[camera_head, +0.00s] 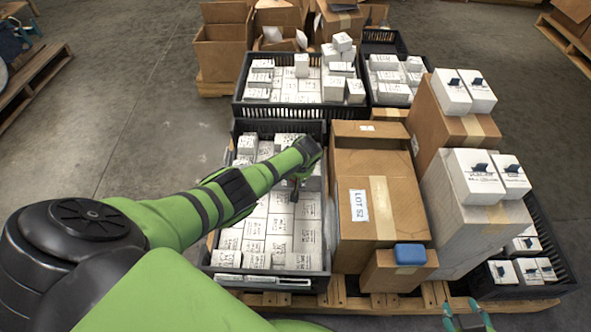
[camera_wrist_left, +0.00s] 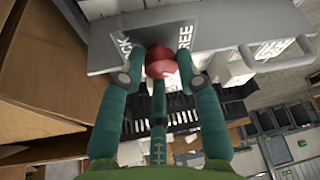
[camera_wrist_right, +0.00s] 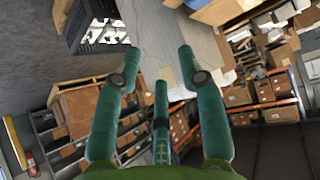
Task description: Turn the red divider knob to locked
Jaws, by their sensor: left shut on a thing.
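The red divider knob (camera_wrist_left: 160,62) shows in the left wrist view, on a grey bar (camera_wrist_left: 110,58). A dark plate (camera_wrist_left: 180,35) behind it carries partly covered lettering, with "FREE" on the right and letters ending in "CK" on the left. My left gripper (camera_wrist_left: 158,68) is around the knob, one finger on each side, shut on it. In the head view my left gripper (camera_head: 297,188) is over the black crate of white boxes, and the knob is hidden. My right gripper (camera_wrist_right: 158,58) is open and empty; its fingertips (camera_head: 468,320) show at the head view's bottom edge.
The black crate (camera_head: 238,128) holds many white boxes. A cardboard carton (camera_head: 350,165) labelled "LOT 52" stands right of it, with a blue item (camera_head: 410,254) in front. More crates stand behind. Open floor (camera_head: 120,130) lies to the left.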

